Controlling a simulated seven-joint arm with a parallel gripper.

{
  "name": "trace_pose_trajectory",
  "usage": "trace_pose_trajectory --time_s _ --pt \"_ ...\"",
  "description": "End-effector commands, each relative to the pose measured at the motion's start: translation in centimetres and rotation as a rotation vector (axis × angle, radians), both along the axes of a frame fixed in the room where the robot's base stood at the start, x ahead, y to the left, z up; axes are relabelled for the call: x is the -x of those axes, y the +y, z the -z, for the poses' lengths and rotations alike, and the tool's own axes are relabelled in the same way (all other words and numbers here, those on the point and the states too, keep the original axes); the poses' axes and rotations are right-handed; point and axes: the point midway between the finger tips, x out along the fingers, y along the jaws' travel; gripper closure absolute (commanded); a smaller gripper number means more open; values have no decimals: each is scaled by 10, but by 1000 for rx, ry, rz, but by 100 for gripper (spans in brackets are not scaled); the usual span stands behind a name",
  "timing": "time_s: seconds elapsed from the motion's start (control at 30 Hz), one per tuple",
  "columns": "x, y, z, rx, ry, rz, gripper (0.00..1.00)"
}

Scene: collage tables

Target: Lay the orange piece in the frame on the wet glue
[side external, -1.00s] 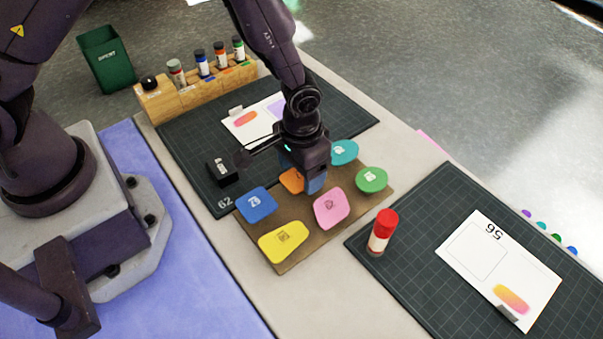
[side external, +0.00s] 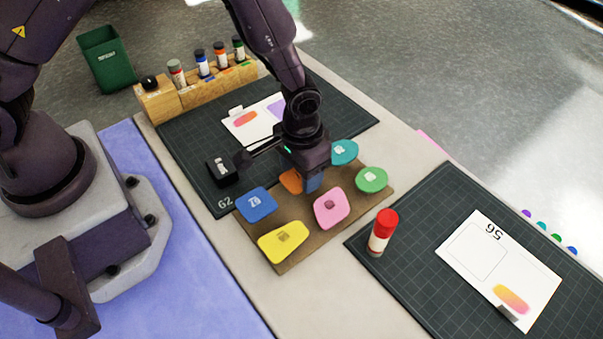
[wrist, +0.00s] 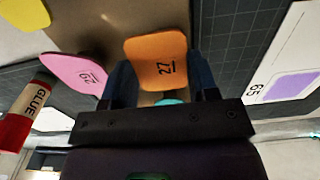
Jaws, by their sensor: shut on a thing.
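The orange piece (side external: 291,182), marked 27 in the wrist view (wrist: 158,60), is between the two fingers of my gripper (side external: 313,184). My gripper (wrist: 160,78) is shut on it, low over the brown board (side external: 292,252); I cannot tell whether the piece is clear of the board. A white card (side external: 475,257) with an empty outlined frame and a pink-yellow patch lies on the right mat. Another white card (side external: 240,132) with orange and purple patches lies on the back mat, partly hidden by my arm. Wet glue cannot be made out on either card.
Blue (side external: 256,204), yellow (side external: 282,243), pink (side external: 331,208), green (side external: 371,179) and teal (side external: 344,151) pieces surround my gripper. A red-capped glue stick (side external: 380,240) stands on the right mat (side external: 420,270). A black block (side external: 221,170) and a wooden rack (side external: 195,98) of bottles are behind.

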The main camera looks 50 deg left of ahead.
Motion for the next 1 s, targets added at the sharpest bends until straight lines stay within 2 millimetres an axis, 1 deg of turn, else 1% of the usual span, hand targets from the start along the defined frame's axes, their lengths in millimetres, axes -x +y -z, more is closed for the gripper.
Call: trace_pose_trajectory --time_s 1.0 --pt "0 0 -48 0 0 0 57"
